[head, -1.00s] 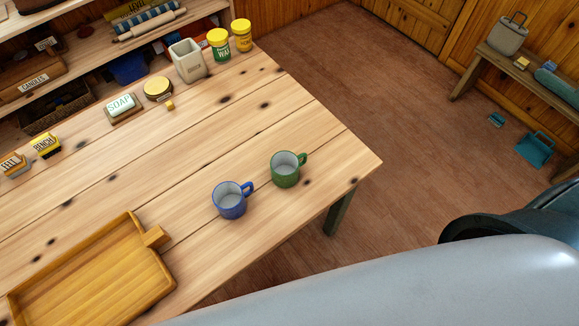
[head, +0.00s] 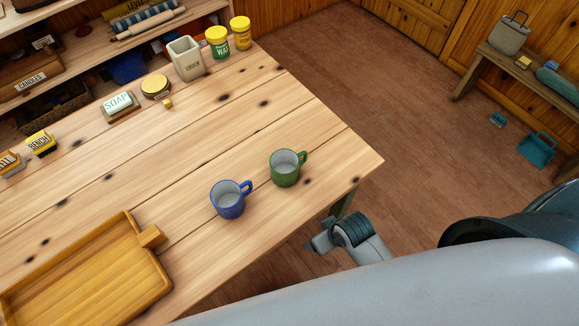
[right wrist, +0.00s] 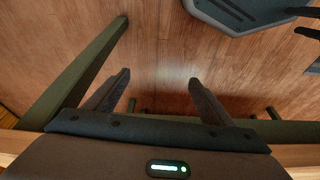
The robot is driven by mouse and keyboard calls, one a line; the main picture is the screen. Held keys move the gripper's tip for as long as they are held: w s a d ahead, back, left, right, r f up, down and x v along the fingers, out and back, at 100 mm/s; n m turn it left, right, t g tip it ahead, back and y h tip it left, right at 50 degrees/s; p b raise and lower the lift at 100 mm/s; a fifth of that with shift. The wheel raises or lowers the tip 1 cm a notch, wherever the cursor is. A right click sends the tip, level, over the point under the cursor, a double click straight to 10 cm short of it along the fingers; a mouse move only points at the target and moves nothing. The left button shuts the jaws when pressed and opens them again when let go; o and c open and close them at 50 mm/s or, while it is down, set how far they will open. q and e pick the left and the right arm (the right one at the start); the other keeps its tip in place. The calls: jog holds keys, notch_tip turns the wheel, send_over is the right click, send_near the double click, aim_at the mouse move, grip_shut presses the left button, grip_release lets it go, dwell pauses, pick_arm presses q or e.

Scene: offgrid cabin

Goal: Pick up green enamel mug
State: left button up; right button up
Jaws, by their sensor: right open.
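The green enamel mug (head: 286,169) stands upright on the wooden table (head: 190,160) near its right corner, handle toward the upper right. A blue mug (head: 229,201) stands close to its lower left. My right gripper (right wrist: 158,88) is open, with nothing between its fingers in the right wrist view. That view shows the floor and table legs, not the mug. In the head view, part of my right wrist and hand shows beyond the table's front edge, below and right of the green mug; the fingertips are hard to make out. My left gripper is not in view.
A wooden tray (head: 90,275) lies at the table's front left. Soap (head: 118,102), a round tin (head: 156,87), a square crock (head: 187,58) and yellow-lidded tins stand along the back. The tabletop around the green mug is clear except for the blue mug.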

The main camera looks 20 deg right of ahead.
jog(key=w+a+r+v, duration=0.1)
jog(key=w+v, duration=0.1)
jog(key=v, duration=0.9)
jog(key=w+a+r+n+y, duration=0.1)
jog(key=w+a+r+n, duration=0.1)
jog(key=w+a, duration=0.1)
jog(key=w+a+r+n+y, duration=0.1)
jog(key=w+a+r+n, duration=0.1)
jog(key=w+a, duration=0.1)
jog(key=w+a+r+n+y, duration=0.1)
jog(key=w+a+r+n, duration=0.1)
jog(key=a, duration=0.2)
jog(key=shift+w+a+r+n+b, duration=0.15)
jog(key=shift+w+a+n+b, duration=0.15)
jog(key=shift+w, duration=0.1)
jog(key=w+r+n+g+h, duration=0.1)
jog(key=w+r+n+g, duration=0.1)
jog(key=w+r+n, duration=0.6)
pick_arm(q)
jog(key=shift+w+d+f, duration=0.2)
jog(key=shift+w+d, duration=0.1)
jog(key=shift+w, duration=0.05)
pick_arm(e)
jog(key=w+d+r+n+g+h, duration=0.1)
jog(key=w+d+r+n+h, duration=0.1)
jog(key=d+r, duration=0.3)
jog(key=shift+w+d+n+h, duration=0.3)
jog(key=shift+d+n+h, duration=0.3)
jog(key=shift+n, duration=0.1)
